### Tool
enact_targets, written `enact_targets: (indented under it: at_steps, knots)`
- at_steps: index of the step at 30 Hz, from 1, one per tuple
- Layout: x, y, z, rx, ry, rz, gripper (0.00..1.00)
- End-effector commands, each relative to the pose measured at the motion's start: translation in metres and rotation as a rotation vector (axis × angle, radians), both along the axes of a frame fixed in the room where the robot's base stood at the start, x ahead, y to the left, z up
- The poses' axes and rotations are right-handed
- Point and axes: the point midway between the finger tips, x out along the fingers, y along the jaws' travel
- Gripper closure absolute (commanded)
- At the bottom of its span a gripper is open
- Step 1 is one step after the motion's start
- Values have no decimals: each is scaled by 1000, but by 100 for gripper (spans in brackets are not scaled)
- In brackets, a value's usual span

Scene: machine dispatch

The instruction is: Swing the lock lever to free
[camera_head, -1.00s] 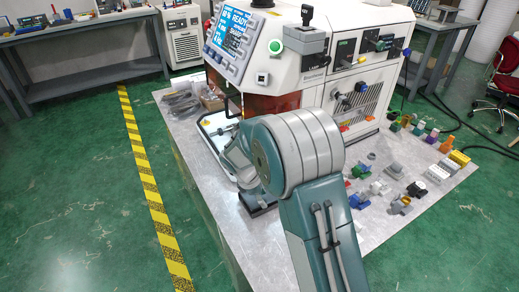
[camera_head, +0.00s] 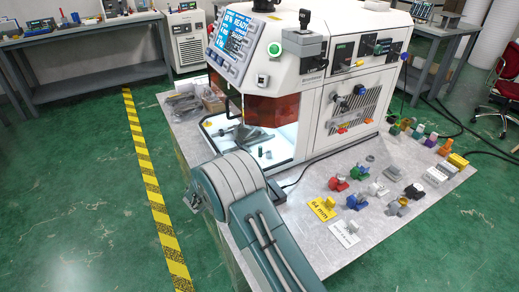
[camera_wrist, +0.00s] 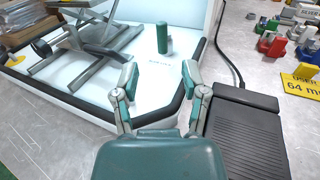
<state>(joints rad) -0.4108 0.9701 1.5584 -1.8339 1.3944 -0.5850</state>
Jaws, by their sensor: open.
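The white machine (camera_head: 285,90) stands on the table with several controls. A black upright lever (camera_head: 304,20) rises from the grey box on its top. Dark levers (camera_head: 384,46) sit on the upper front panel, beside green displays. I cannot tell which one is the lock lever, as the labels are too small. My gripper (camera_wrist: 160,76) is open and empty in the wrist view, low over the front rim of the lit bay (camera_wrist: 105,90). It is far from the panel levers. In the head view it is hidden behind my arm.
A green cylinder (camera_wrist: 162,38) and a grey metal stand (camera_wrist: 85,45) are in the bay. A black box (camera_wrist: 245,130) lies right of my gripper. Small coloured parts and a yellow sign (camera_head: 322,208) cover the table's right side. The near-right table corner is mostly clear.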

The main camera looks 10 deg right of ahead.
Motion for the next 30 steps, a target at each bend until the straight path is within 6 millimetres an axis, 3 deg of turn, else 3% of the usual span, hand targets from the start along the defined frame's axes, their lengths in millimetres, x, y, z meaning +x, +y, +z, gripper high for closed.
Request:
enact_targets:
  at_steps: [15,21,30]
  knots:
    - [56,-66,0,2,1,-5,43]
    - [68,-79,0,2,1,-4,43]
    - [70,-80,0,2,2,-2,43]
